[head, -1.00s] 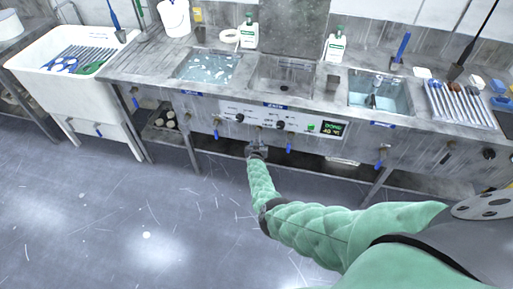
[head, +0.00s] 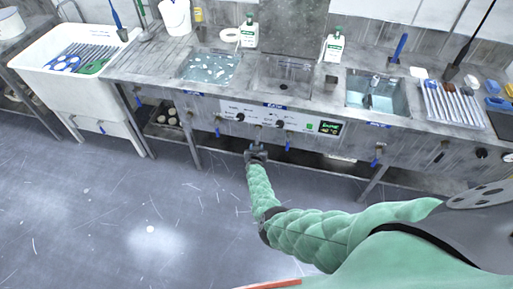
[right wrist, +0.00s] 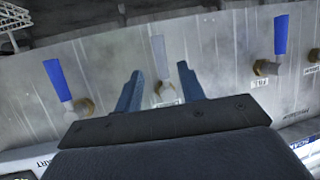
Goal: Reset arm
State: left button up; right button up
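My right arm, in a green quilted sleeve, reaches from the lower right of the head view to the front of the wet bench. My right gripper (head: 257,153) is just in front of the bench, below the control panel (head: 285,121). In the right wrist view the gripper (right wrist: 159,75) has its two blue-grey fingers spread, with nothing held. A valve with a pale grey handle (right wrist: 159,50) stands in line with the gap between the fingers. I cannot tell whether the fingers touch it. My left gripper is not in view.
Blue-handled valves (right wrist: 58,80) (right wrist: 281,36) flank the pale one. The bench carries a basin with floating pieces (head: 210,68), another basin (head: 376,93), bottles (head: 334,47) and a ribbed rack (head: 455,103). A white sink (head: 75,80) stands at left. The floor (head: 120,210) is clear.

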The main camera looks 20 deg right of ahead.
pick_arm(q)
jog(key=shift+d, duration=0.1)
